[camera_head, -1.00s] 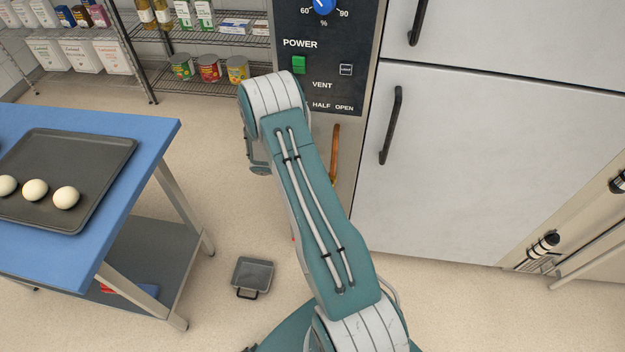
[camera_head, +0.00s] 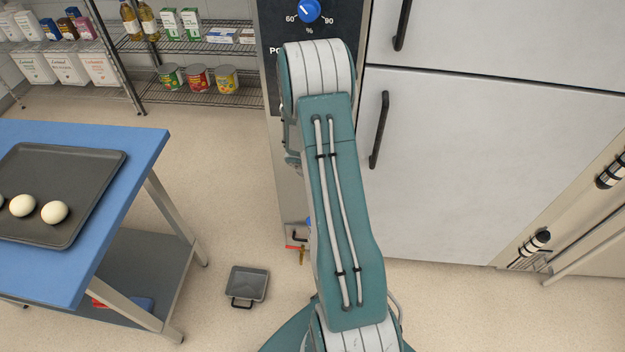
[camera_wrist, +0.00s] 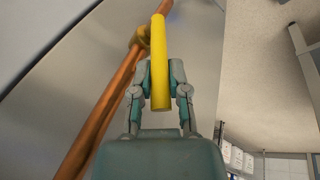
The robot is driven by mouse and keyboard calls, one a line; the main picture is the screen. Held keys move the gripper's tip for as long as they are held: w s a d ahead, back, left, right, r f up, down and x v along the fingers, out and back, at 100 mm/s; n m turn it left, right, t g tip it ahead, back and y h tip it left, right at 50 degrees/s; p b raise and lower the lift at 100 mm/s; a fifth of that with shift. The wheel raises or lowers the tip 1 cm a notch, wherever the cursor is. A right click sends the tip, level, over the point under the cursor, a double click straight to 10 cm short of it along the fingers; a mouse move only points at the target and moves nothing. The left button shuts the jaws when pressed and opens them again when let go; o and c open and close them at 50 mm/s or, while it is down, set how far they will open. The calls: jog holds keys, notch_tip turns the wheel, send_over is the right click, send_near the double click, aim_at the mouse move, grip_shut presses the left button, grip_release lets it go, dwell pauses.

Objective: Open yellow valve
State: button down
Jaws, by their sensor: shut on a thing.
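The yellow valve handle (camera_wrist: 158,35) is a straight bar in the wrist view, beside a copper pipe (camera_wrist: 112,98) and near a brass-coloured fitting (camera_wrist: 142,36). My gripper (camera_wrist: 161,78) has a finger on each side of the bar's lower part and is shut on it. The bar runs lengthwise between the fingers and extends beyond them. In the head view my arm hides the gripper and the yellow valve.
The oven panel with a blue knob (camera_head: 309,10) stands behind my arm. White doors with a black handle (camera_head: 379,130) are to the right. A blue table (camera_head: 140,150) holds a dark tray (camera_head: 85,210). A small grey pan (camera_head: 247,283) lies on the floor.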

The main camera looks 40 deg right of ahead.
jog(key=shift+s+f, duration=0.2)
jog(key=shift+s, duration=0.1)
jog(key=c, duration=0.6)
grip_release()
jog(key=shift+w, duration=0.15)
jog(key=shift+r, duration=0.1)
jog(key=shift+w+r, duration=0.1)
jog(key=shift+r, duration=0.25)
jog(key=shift+s+v, duration=0.2)
jog(key=shift+v, duration=3.3)
jog(key=shift+a+f, duration=0.1)
jog(key=shift+a, duration=0.05)
